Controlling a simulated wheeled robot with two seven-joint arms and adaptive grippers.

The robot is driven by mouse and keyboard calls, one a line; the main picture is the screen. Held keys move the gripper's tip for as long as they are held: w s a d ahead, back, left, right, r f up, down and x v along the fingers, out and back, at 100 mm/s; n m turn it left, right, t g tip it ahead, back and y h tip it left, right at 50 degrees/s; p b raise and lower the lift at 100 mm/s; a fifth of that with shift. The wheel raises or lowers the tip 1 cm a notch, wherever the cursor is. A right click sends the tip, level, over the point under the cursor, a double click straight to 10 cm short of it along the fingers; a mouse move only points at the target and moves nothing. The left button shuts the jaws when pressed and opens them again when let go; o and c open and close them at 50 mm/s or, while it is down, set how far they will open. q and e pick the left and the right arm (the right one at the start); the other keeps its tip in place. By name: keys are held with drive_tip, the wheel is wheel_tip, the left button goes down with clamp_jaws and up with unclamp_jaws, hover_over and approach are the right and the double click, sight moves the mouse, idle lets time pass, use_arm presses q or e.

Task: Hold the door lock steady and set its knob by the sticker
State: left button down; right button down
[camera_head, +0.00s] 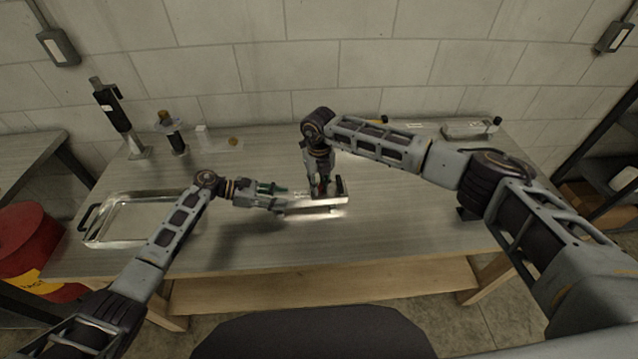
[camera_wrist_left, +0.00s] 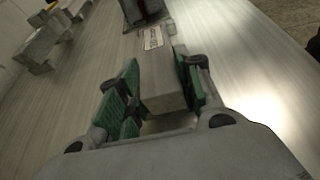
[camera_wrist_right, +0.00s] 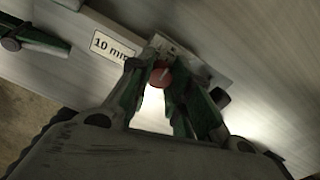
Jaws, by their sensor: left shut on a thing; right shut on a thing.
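The door lock (camera_head: 312,206) is a long metal bar lying at the middle of the table. A sticker (camera_wrist_right: 113,46) on it reads "10 min" in the right wrist view. The sticker also shows in the left wrist view (camera_wrist_left: 153,38). My left gripper (camera_head: 275,197) is shut on the left end of the lock (camera_wrist_left: 160,84), with a green pad on each side. My right gripper (camera_head: 325,189) points down from above. It is shut on the red knob (camera_wrist_right: 162,76) at the lock's right part. The fingers hide part of the knob.
A metal tray (camera_head: 130,238) with dark handles lies on the left of the table. A dark upright tool (camera_head: 113,112) and a smaller dark device (camera_head: 172,138) stand at the back left. A flat metal part (camera_head: 468,131) lies at the back right. The table's right half is mostly clear.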

sight(319, 185)
drive_tip(key=shift+w, duration=0.1)
drive_tip(key=c, duration=1.3)
unclamp_jaws()
drive_tip(key=shift+o, duration=0.2)
wheel_tip(319, 185, up, 12)
use_arm(q)
drive_tip(key=c, duration=0.9)
unclamp_jaws()
drive_tip(key=shift+a, duration=0.15)
